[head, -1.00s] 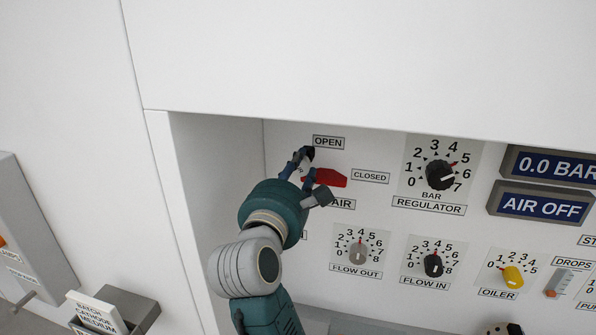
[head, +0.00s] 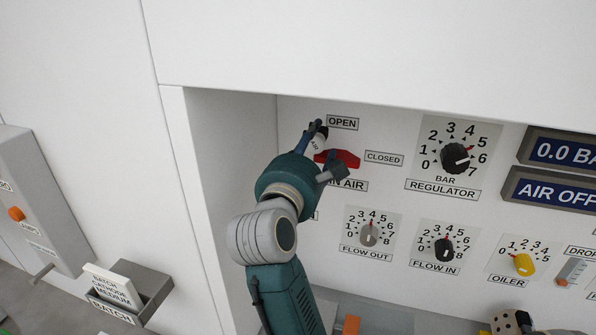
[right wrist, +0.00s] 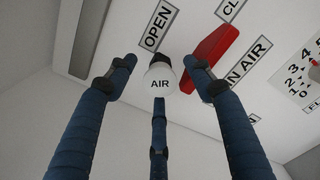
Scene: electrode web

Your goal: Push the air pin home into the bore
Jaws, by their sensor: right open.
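The air pin (right wrist: 160,78) has a round white head marked AIR, with a dark part just behind it. It also shows small in the head view (head: 317,142), partly covered by my fingers. My right gripper (right wrist: 158,75) has its fingers spread around the pin's head, with visible gaps on both sides, so it is open. It also shows in the head view (head: 316,145) at the upper left of the panel. The bore is hidden behind the pin, so I cannot tell how deep it sits. My left gripper is out of view.
A red lever (head: 345,158) sits close to the right of my fingers, pointing toward the CLOSED label (head: 384,158). The OPEN label (head: 342,123) is just above. The regulator knob (head: 455,159) is further right; displays read AIR OFF (head: 550,190) and 0.0 BAR. The recess's side wall (head: 232,150) is left.

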